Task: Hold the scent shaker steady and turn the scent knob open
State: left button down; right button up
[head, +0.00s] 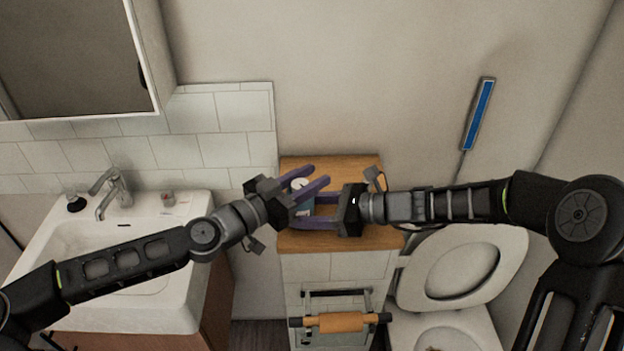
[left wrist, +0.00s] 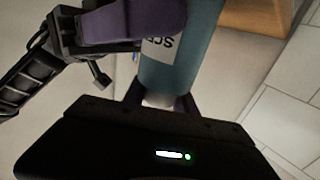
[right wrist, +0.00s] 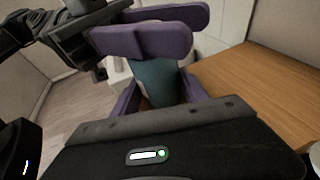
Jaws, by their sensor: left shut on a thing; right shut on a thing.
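The scent shaker (head: 306,209) is a teal cylinder above the wooden cabinet top. Its white label with partly hidden lettering shows in the left wrist view (left wrist: 160,48). My right gripper (head: 296,211) is shut around the teal body, which also shows between its purple fingers in the right wrist view (right wrist: 158,82). The scent knob (head: 300,184) is a pale cap at the shaker's upper end. My left gripper (head: 319,175) is shut on this knob, which is mostly hidden in the left wrist view (left wrist: 158,99). I cannot tell whether the shaker's base touches the wood.
The wooden cabinet top (head: 350,165) has bare room at the back. A white sink (head: 45,240) with a faucet (head: 113,190) is at left. A toilet (head: 490,265) with its lid raised is at right. A towel bar (head: 340,322) is on the cabinet front.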

pick_arm(q)
jog(key=n+t+y, duration=0.1)
jog(key=y, duration=0.1)
jog(key=n+t+y, duration=0.2)
jog(key=shift+w+a+t, duration=0.1)
jog(key=shift+w+t, duration=0.05)
jog(key=shift+t, duration=0.15)
jog(key=shift+f+n+t+y, duration=0.2)
jog(key=shift+n+t+y, duration=0.2)
jog(key=shift+n+y, duration=0.55)
jog(key=shift+w+a+r+n+t+y, duration=0.15)
jog(key=shift+n+t+y, duration=0.15)
jog(key=shift+n+y, duration=0.15)
jog(key=shift+w+a+n+t+y, duration=0.15)
jog(key=shift+n+t+y, duration=0.15)
jog(key=shift+y, duration=0.2)
jog(key=y, duration=0.1)
jog(key=n+y, duration=0.1)
jog(key=shift+a+n+t+y, duration=0.3)
jog(key=shift+a+y, duration=0.05)
jog(key=shift+y, duration=0.05)
jog(key=shift+f+n+y, duration=0.35)
jog(key=shift+n+y, duration=0.25)
jog(key=shift+y, duration=0.5)
jog(key=shift+a, duration=0.1)
jog(key=shift+a+r+n+y, duration=0.2)
jog(key=shift+n+y, duration=0.2)
jog(key=shift+w+r, duration=0.1)
